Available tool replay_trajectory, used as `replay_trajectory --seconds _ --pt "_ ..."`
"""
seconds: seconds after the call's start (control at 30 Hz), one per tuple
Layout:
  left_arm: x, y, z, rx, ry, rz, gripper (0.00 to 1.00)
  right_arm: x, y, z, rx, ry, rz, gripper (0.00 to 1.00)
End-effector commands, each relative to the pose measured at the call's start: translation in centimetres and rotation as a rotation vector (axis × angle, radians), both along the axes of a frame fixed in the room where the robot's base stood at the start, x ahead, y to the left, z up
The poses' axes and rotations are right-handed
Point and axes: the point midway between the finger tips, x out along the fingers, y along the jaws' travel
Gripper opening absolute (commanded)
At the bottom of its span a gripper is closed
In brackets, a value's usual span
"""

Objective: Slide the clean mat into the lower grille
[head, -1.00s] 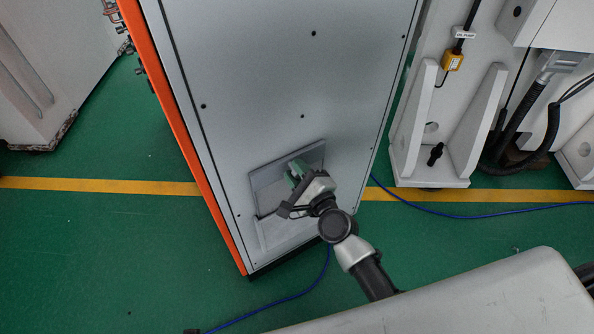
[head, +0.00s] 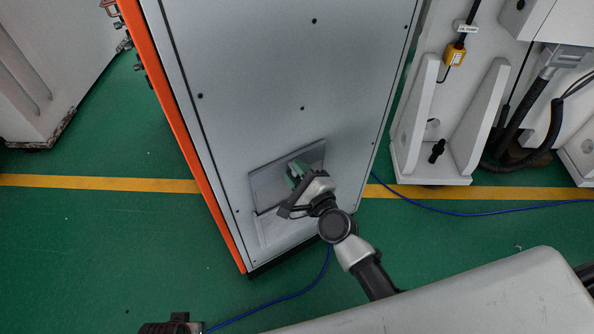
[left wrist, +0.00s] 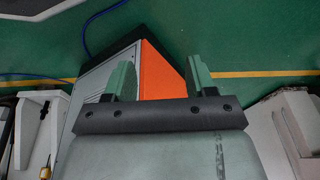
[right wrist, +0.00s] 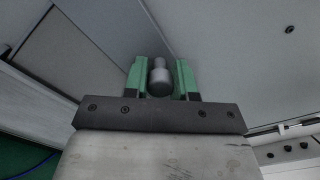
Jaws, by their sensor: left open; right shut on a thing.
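A grey rectangular grille cover (head: 268,188) sits low on the face of the tall grey cabinet (head: 285,70), with a paler panel strip (head: 290,230) below it. My right gripper (head: 295,172) is at this cover. In the right wrist view its green fingers are shut on a grey round knob (right wrist: 159,82) in front of the grey panel. My left gripper (head: 172,326) shows only partly at the bottom edge of the head view. In the left wrist view (left wrist: 160,70) its green fingers are apart with nothing between them. I cannot make out a separate clean mat.
The cabinet has an orange edge (head: 185,135). A blue cable (head: 285,297) lies on the green floor. A white machine base with brackets (head: 430,165) stands at right, another machine (head: 35,90) at left. The floor left of the cabinet is clear.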

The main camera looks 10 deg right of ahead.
Motion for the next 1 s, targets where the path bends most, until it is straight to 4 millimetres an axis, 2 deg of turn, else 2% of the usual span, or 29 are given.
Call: replay_trajectory --seconds 1.0 --pt "0.2 0.1 7.1 -0.002 -0.04 0.007 0.56 0.0 0.0 -2.3 0.0 -0.001 0.0 0.0"
